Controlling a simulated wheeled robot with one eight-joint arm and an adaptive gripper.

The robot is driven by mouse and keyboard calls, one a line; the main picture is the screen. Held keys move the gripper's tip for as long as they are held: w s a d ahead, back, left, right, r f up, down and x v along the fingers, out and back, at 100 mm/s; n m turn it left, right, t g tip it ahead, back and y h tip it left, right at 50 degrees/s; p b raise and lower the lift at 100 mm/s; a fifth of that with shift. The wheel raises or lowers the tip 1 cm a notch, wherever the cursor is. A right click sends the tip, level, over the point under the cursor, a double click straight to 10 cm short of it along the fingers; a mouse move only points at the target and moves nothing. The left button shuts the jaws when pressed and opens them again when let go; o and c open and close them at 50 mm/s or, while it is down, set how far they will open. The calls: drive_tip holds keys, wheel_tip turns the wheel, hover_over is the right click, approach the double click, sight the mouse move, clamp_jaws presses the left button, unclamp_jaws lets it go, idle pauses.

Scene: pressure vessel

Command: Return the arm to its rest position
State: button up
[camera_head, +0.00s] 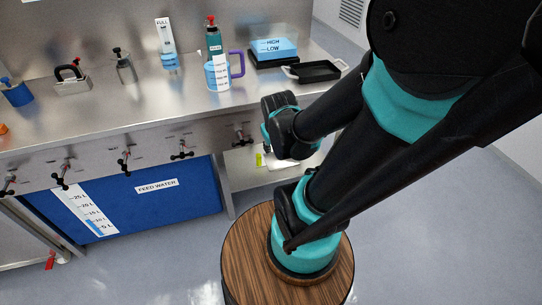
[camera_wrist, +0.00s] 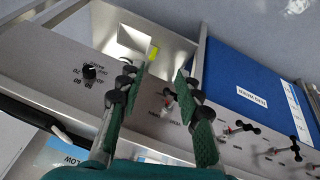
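My arm (camera_head: 330,185), black and teal, is folded in the right half of the head view, with its outer end by the bench's front edge. In the wrist view my gripper (camera_wrist: 162,74) shows two green-padded fingers, apart, with nothing between them. The fingers point toward the bench front, with its valve handles and a small open shelf beyond. I cannot tell from the wrist view whether a finger touches anything. In the head view the fingers are not clearly seen.
Floor (camera_head: 440,230) at right is clear.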

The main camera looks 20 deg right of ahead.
drive_tip(key=s+a+m, duration=0.1)
drive_tip(key=s+a+f+m+y, duration=0.1)
drive_tip(key=s, duration=0.1)
drive_tip(key=shift+s+a+g, duration=0.2)
drive_tip(key=shift+a+g, duration=0.1)
drive_tip(key=shift+g, duration=0.1)
drive_tip(key=shift+c, duration=0.3)
idle(0.7)
